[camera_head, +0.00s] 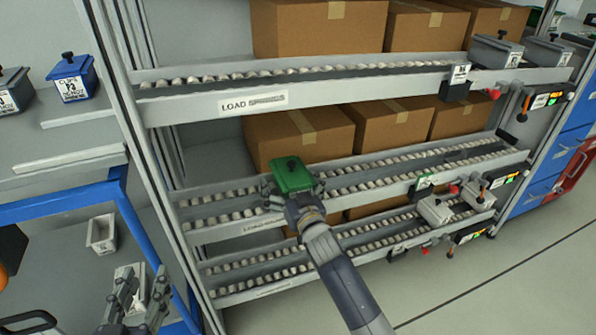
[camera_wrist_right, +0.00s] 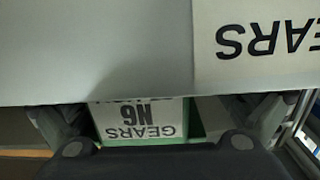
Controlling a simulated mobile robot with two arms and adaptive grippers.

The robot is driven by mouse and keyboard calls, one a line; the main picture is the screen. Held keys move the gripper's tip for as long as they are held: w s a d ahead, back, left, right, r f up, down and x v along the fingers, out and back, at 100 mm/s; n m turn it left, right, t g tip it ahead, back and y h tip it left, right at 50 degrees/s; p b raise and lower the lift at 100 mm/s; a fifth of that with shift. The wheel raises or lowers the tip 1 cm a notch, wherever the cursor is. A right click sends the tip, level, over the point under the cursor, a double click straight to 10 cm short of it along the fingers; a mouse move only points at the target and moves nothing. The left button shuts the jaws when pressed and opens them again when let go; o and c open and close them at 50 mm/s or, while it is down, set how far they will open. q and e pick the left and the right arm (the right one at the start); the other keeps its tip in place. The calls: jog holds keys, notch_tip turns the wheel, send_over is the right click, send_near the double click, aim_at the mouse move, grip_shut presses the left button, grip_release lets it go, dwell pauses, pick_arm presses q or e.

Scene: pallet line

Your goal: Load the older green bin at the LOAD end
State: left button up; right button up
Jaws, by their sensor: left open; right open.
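A green bin (camera_head: 292,174) with a dark knob on its lid is at the left, LOAD end of the middle roller lane (camera_head: 350,180). I cannot tell if it rests on the rollers. My right gripper (camera_head: 292,190) is at the bin's near side, jaws open with a finger at either side. In the right wrist view the green bin (camera_wrist_right: 140,122) shows a white label reading GEARS N6, upside down, between the fingers. A grey lane rail (camera_wrist_right: 100,50) with a GEARS label (camera_wrist_right: 265,35) fills the top of that view. My left gripper (camera_head: 137,297) is open, low at the left.
A blue bin (camera_head: 72,78) and a grey bin (camera_head: 12,90) stand on the left shelf. A small pale bin (camera_head: 101,234) sits below. Brown boxes (camera_head: 300,135) stand behind the lanes. Grey bins (camera_head: 435,209) are at the right lane ends. The upright post (camera_head: 150,150) is left of the lanes.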

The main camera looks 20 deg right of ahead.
aim_at(288, 174)
notch_tip(288, 174, up, 3)
jog(key=shift+r+p, duration=0.2)
jog(key=shift+p, duration=0.85)
jog(key=s+p, duration=0.8)
jog(key=s, duration=0.9)
jog(key=s+r+p, duration=0.3)
jog(key=r+p, duration=0.7)
jog(key=r, duration=0.9)
jog(key=shift+a+n+p, duration=0.3)
jog(key=shift+n+p, duration=0.1)
dwell(0.6)
